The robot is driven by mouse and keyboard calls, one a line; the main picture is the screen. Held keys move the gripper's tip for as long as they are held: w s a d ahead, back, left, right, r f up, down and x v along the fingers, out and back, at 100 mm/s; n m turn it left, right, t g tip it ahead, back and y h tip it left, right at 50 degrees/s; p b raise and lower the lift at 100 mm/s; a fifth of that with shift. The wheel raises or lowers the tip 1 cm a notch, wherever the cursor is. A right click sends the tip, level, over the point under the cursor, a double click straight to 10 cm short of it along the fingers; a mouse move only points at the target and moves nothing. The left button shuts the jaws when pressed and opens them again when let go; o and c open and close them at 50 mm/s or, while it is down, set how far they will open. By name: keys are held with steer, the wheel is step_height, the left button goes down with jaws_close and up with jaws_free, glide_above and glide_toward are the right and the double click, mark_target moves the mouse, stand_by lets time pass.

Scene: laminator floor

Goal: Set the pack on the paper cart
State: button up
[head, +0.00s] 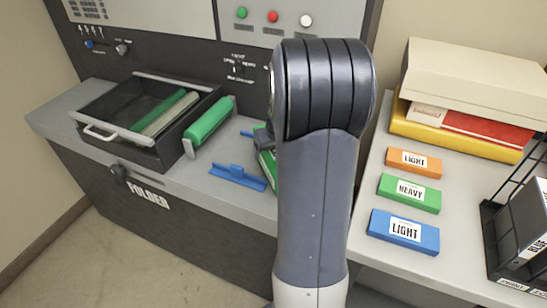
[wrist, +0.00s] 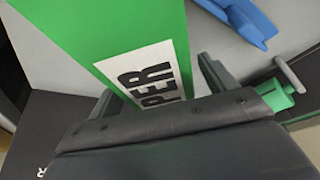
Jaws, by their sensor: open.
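The green pack (wrist: 100,30), with a white label reading "PER" in part, fills the upper left of the wrist view. In the head view only a green sliver of it (head: 267,166) shows on the grey counter beside my arm. My gripper (wrist: 158,84) is open, with one dark finger on each side of the pack's labelled end. I cannot tell whether the fingers touch it. In the head view my arm hides most of the gripper and pack. I cannot identify a paper cart in either view.
The folder counter (head: 60,115) holds an open-topped black tray (head: 170,150), a green roller (head: 208,122) and a blue holder (head: 238,177). A right-hand table (head: 375,240) carries orange (head: 412,170), green (head: 428,208) and blue (head: 375,224) labelled blocks and a black rack (head: 492,235).

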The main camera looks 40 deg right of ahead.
steer(key=shift+f, duration=0.15)
steer(key=c, duration=1.6)
jaws_close()
step_height(320, 180, up, 10)
steer(key=shift+w+r, duration=0.1)
